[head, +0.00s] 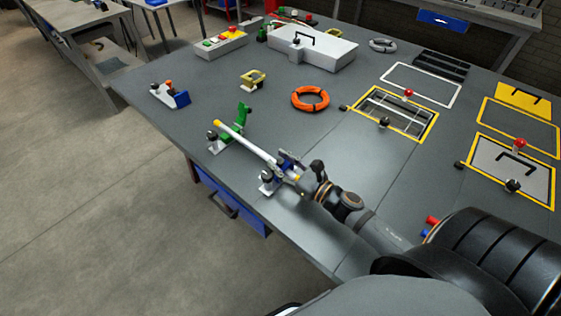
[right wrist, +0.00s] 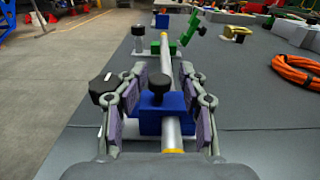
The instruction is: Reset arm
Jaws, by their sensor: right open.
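My right gripper (head: 287,168) reaches in from the lower right over the table's front edge. It is open: in the right wrist view its two fingers (right wrist: 158,90) stand apart, on either side of a blue clamp block (right wrist: 163,121) with a black knob. A silver rod (head: 250,144) with yellow ends lies through this block and runs away to a green clamp (head: 243,117). In the right wrist view the rod (right wrist: 170,136) passes between the fingers. Whether a finger touches the block or rod cannot be told. My left gripper is not in view.
On the grey table (head: 230,90) are an orange cable coil (head: 310,107), a yellow clamp (head: 253,79), a small blue-and-white fixture (head: 170,95), a white box (head: 325,52) and a button panel (head: 222,41). Yellow-framed panels (head: 397,112) lie to the right. Open floor lies to the left.

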